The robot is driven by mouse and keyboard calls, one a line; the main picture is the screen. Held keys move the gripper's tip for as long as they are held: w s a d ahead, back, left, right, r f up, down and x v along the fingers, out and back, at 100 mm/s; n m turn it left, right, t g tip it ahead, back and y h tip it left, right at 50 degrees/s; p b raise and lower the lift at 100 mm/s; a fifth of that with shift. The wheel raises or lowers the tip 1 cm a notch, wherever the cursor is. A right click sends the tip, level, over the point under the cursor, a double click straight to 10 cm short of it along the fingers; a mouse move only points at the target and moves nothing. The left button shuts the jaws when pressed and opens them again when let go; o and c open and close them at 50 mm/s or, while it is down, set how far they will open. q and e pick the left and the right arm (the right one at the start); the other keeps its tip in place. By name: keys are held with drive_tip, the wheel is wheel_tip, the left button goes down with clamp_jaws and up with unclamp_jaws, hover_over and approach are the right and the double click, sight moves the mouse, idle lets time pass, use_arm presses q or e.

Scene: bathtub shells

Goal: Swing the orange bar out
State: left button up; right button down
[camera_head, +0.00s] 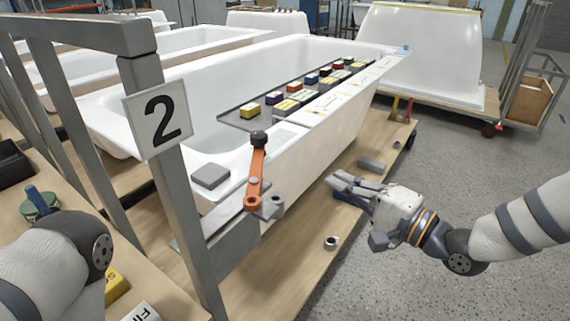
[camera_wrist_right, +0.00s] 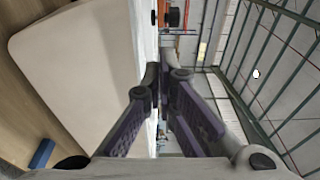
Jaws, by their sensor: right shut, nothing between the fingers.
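The orange bar (camera_head: 256,178) is at the near end corner of the white bathtub shell (camera_head: 333,135). It has a black knob (camera_head: 258,139) at its upper end and a round orange pivot end below, beside a grey bracket (camera_head: 270,207). My right gripper (camera_head: 334,183) is to the right of the bar, apart from it, over the edge of the wooden platform. It is shut and empty. Its fingers also show in the right wrist view (camera_wrist_right: 166,76). A small dark knob and reddish strip show at the top there; I cannot tell whether they are the bar. My left gripper is out of view.
A grey tray (camera_head: 236,122) with several coloured blocks lies along the tub rim. A grey metal post with a "2" sign (camera_head: 158,116) stands left of the bar. The wooden platform (camera_head: 300,250) holds small grey parts. Open grey floor (camera_head: 420,170) lies to the right.

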approach(264, 153)
drive_tip(key=w+d, duration=0.1)
drive_tip(key=w, duration=0.2)
drive_tip(key=a, duration=0.2)
drive_tip(key=w+a, duration=0.1)
drive_tip(key=a, duration=0.1)
drive_tip(key=shift+a+f, duration=0.15)
drive_tip(key=shift+f, duration=0.05)
